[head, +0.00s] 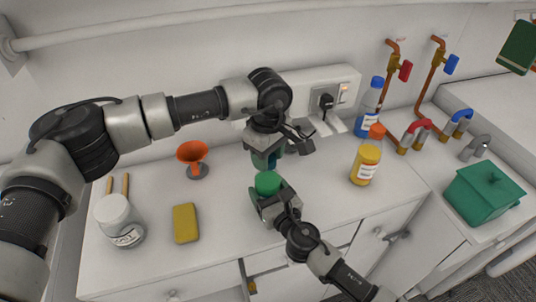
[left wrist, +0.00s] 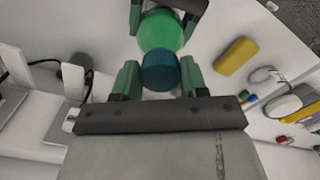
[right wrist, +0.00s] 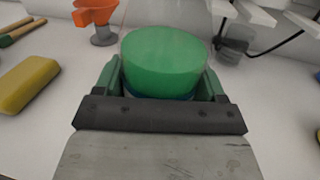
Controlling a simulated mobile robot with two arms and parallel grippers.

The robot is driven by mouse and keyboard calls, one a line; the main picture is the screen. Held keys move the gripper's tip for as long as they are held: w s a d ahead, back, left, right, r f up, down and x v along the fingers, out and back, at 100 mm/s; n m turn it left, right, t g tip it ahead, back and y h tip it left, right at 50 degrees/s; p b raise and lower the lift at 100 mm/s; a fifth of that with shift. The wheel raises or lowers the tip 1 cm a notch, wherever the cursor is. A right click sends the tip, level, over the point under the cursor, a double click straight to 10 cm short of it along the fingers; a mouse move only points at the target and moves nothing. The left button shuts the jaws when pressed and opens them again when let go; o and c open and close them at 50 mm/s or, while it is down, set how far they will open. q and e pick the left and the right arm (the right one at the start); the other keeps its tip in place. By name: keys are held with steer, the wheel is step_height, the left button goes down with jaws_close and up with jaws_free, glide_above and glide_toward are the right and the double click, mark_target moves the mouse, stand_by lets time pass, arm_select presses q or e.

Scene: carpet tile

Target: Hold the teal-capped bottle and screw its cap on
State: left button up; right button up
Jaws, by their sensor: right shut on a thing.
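A ribbed teal cap (left wrist: 160,72) lies between the fingers of my left gripper (left wrist: 160,80), which look closed on its sides. In the left wrist view it overlaps a rounded green bottle (left wrist: 161,30); I cannot tell whether they touch. The bottle's green face shows in the head view (head: 267,183) and fills the right wrist view (right wrist: 163,62), with a thin blue edge below it. My right gripper (head: 275,195) is shut on the bottle. In the head view my left gripper (head: 268,152) is just behind it, and the cap is hard to make out there.
A yellow bottle (head: 365,164) and blue bottle (head: 370,110) stand right, near copper pipes with valves. A black plug (head: 326,101) is in the wall socket behind.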

arm_select(q)
steer(key=o, duration=0.4)
step_height(320, 180, up, 12)
steer(key=shift+r, duration=0.1)
stand_by(0.4)
arm_select(e)
steer(key=o, duration=1.8)
steer(key=b+v, duration=0.1)
steer(key=v, duration=0.9)
steer(key=shift+f, duration=0.15)
arm_select(q)
steer(key=shift+f, duration=0.8)
arm_select(e)
steer(key=shift+s+d, duration=0.2)
steer(key=shift+s, duration=0.15)
